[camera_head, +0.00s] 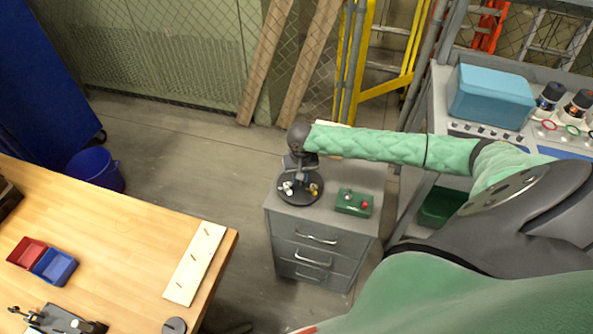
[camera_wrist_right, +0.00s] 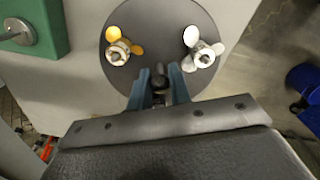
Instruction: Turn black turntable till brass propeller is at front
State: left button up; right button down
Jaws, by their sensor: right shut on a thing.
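The black turntable (camera_head: 300,200) lies on top of a grey drawer cabinet; it fills the upper middle of the right wrist view (camera_wrist_right: 160,25). The brass propeller (camera_head: 314,189) is on its right side in the head view and at the left in the wrist view (camera_wrist_right: 120,46). A silver-white propeller (camera_head: 287,188) is on the opposite side, also in the wrist view (camera_wrist_right: 201,47). My right gripper (camera_head: 299,172) points down at the turntable; its blue fingers are shut on a dark upright peg (camera_wrist_right: 160,72) near the rim. My left gripper is not in view.
A green box (camera_head: 354,202) with a red button and a metal knob sits right of the turntable on the grey cabinet (camera_head: 325,230). A wooden table (camera_head: 120,230) stands at the left. A blue case (camera_head: 490,95) is on the bench at the right.

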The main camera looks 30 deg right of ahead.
jog(key=shift+r+m+p, duration=0.15)
jog(key=shift+m+p, duration=1.65)
jog(key=shift+p, duration=1)
jog(key=shift+m+p, duration=1.6)
jog(key=shift+p, duration=0.3)
jog(key=shift+m, duration=1.7)
jog(key=m, duration=0.3)
jog(key=shift+m, duration=0.3)
